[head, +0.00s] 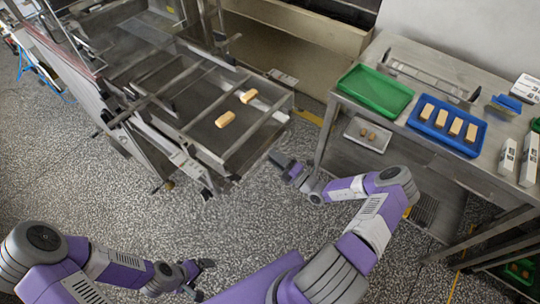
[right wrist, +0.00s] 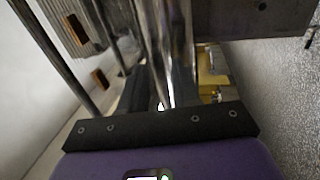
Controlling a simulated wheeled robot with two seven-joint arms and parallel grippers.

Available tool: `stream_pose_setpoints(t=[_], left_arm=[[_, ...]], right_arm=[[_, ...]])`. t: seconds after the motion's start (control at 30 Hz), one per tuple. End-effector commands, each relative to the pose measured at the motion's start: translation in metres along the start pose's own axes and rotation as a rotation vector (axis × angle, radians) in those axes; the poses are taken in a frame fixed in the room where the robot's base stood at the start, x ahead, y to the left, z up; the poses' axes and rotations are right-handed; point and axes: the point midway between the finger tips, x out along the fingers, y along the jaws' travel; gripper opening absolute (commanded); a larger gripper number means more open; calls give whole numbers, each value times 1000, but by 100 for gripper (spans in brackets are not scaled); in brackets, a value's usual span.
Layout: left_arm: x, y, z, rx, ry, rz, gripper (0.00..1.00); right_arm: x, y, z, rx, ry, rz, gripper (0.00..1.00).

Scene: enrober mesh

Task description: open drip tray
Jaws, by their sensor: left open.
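The enrober's flat metal bed (head: 202,132) is at the upper left in the head view, with two tan bars (head: 226,118) on it. I cannot make out the drip tray as a separate part. My right gripper (head: 284,163) is just off the bed's near right corner, below its level. In the right wrist view, shiny metal bars (right wrist: 165,45) run down close to the dark gripper base. The fingers are unclear there, so I cannot tell whether they touch or close on anything. My left gripper (head: 204,279) is open and empty over the floor, well in front of the machine.
A steel table (head: 455,95) at the right holds a green tray (head: 375,91), a blue tray (head: 447,123) with several tan bars, and white boxes. Speckled floor between machine and table is open.

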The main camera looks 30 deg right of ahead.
Motion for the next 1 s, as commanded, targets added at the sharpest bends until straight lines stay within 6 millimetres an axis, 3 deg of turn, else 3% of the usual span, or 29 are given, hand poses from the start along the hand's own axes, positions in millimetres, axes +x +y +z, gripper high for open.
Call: stream_pose_setpoints(t=[0.2, 0.47, 0.7, 1.0], left_arm=[[3, -1, 0, 0, 0, 0, 94], [3, -1, 0, 0, 0, 0, 94], [3, -1, 0, 0, 0, 0, 94], [3, -1, 0, 0, 0, 0, 94]], right_arm=[[20, -1, 0, 0, 1, -1, 31], [23, 0, -1, -1, 1, -2, 31], [22, 0, -1, -1, 2, -2, 0], [22, -1, -1, -1, 2, -2, 0]])
